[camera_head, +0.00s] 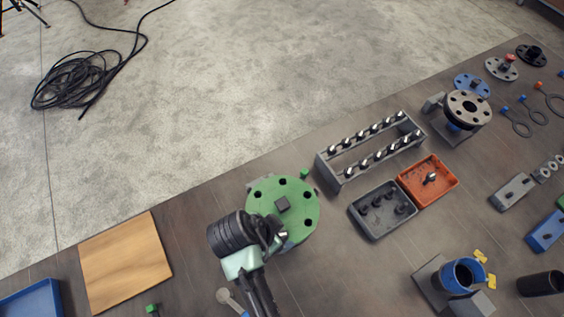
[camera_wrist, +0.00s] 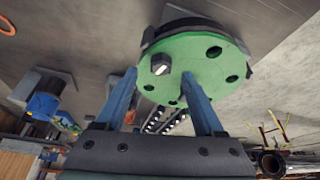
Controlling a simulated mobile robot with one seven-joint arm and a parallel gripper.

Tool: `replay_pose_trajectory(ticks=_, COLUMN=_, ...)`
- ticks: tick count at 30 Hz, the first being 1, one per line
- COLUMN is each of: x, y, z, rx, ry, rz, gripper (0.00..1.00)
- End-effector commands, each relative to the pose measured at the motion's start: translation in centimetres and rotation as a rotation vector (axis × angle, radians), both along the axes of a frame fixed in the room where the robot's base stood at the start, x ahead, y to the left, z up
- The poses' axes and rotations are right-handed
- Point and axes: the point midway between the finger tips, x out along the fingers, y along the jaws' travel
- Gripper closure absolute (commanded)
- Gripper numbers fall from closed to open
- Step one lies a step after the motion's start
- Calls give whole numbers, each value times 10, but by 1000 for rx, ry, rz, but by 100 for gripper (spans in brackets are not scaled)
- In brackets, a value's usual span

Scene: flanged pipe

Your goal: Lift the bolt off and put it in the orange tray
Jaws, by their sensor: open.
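A green round flange (camera_head: 265,190) with several holes lies at the lower middle of the head view. In the wrist view, the flange (camera_wrist: 192,52) carries a bolt (camera_wrist: 161,64) with a dark head and pale end. I cannot tell whether this is the same block. My gripper (camera_wrist: 159,73) is open, its two blue fingers apart with the bolt seen between their tips; contact cannot be told. In the head view my arm covers the flange's lower left. The orange tray (camera_head: 408,182) stands to the right, holding one bolt.
A grey tray (camera_head: 358,208) with several dark parts adjoins the orange tray. Behind both stands a grey rack (camera_head: 332,181) of several bolts. A blue-collared fixture (camera_head: 463,273) is at lower right. A wooden board (camera_head: 124,260) lies left. Bench room is clear between board and flange.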

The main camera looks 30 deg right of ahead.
Motion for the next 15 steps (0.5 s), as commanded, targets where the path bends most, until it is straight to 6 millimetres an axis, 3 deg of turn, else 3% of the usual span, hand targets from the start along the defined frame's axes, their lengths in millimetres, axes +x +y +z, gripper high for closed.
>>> replay_pose_trajectory(ticks=6, x=2, y=-8, z=-19, rx=1, ry=1, rz=-1, gripper=30)
replay_pose_trajectory(ticks=14, x=2, y=-8, z=-21, rx=0, ry=-1, rz=-1, gripper=30)
replay_pose_trajectory(ticks=15, x=2, y=-8, z=-21, rx=0, ry=-1, rz=0, gripper=37)
